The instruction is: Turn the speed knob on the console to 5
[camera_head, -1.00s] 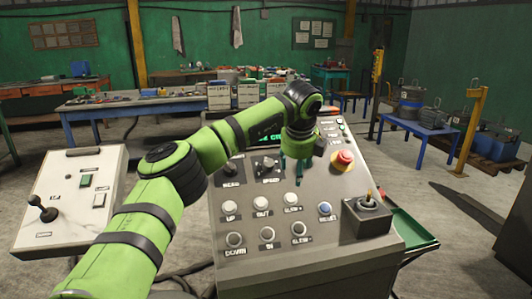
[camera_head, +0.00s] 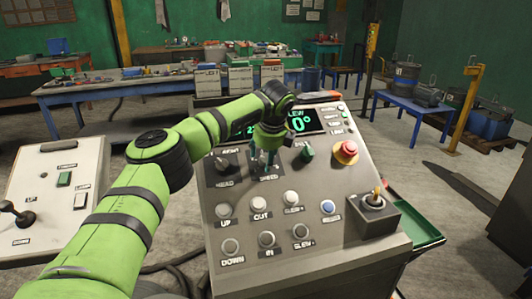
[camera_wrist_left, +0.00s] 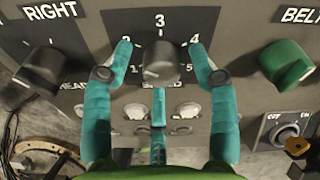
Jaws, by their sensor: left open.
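The speed knob, a dark round knob (camera_wrist_left: 160,63), sits in the middle of the left wrist view. In the head view my left gripper (camera_head: 264,160) is over the console (camera_head: 345,228) at the SPEED label, hiding most of the knob. My right gripper is out of view.
A black knob (camera_head: 228,163) is left of the gripper and a green knob (camera_head: 307,153) right of it. A white control box (camera_head: 50,190) stands at left.

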